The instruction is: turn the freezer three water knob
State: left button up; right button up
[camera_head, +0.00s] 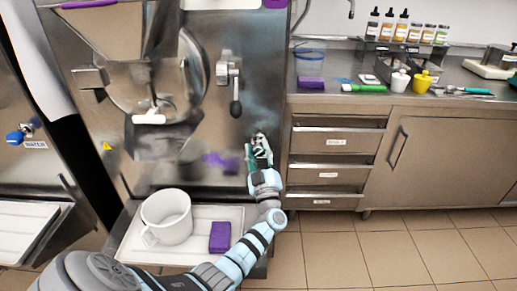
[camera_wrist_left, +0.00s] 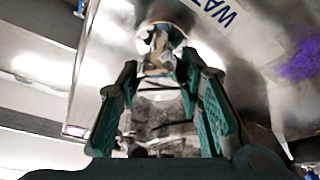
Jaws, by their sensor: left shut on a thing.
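The freezer (camera_head: 225,110) in front of me is a steel machine with a hopper and a round front. My left gripper (camera_head: 259,148) is at the right side of its front panel. In the left wrist view, the gripper's green fingers stand on both sides of the small water knob (camera_wrist_left: 160,48) and are shut on it. A white label (camera_wrist_left: 222,14) reading "WAT" is beside the knob. My right gripper is not in view.
Another freezer at the left has a blue water knob (camera_head: 15,137). A counter (camera_head: 440,100) with bottles and tools stands at the right; the floor before it is clear.

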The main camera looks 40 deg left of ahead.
pick_arm(q)
jog(key=n+g, duration=0.1)
jog(key=n, duration=0.2)
jog(key=shift+g+y, duration=0.3)
jog(key=shift+n+g+p, duration=0.4)
jog(key=shift+n, duration=0.5)
jog(key=o, duration=1.2)
jog(key=shift+c, duration=0.2)
jog(key=v, duration=1.2)
